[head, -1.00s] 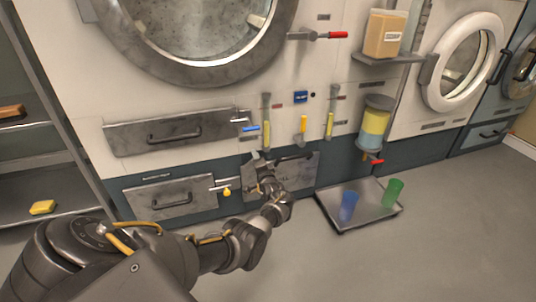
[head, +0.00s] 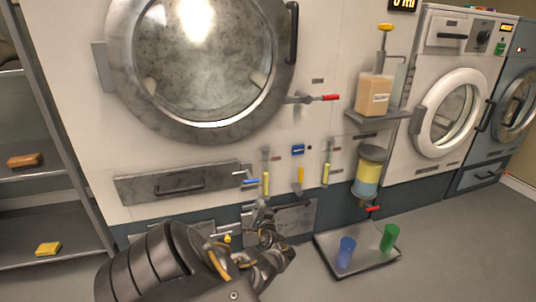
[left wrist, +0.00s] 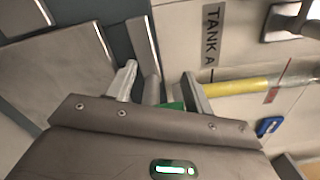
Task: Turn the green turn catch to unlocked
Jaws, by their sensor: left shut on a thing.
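My left gripper (head: 262,214) is at the lower drawer front (head: 298,220), near its upper left corner. In the left wrist view the two fingers (left wrist: 160,85) stand apart with a green piece (left wrist: 173,106), which looks like the green turn catch, between them. The gripper is shut on it. Only a small part of the green shows; the fingers and gripper body hide the rest, so I cannot tell which way the catch is turned. In the head view the gripper covers it. My right gripper is not in view.
A blue-handled catch (head: 248,182) and a yellow-knobbed one (head: 227,239) are near my gripper. Yellow sight tubes (head: 266,183) stand above it. A tray (head: 331,262) with a blue cup (head: 346,252) and a green cup (head: 389,238) is on the floor to the right.

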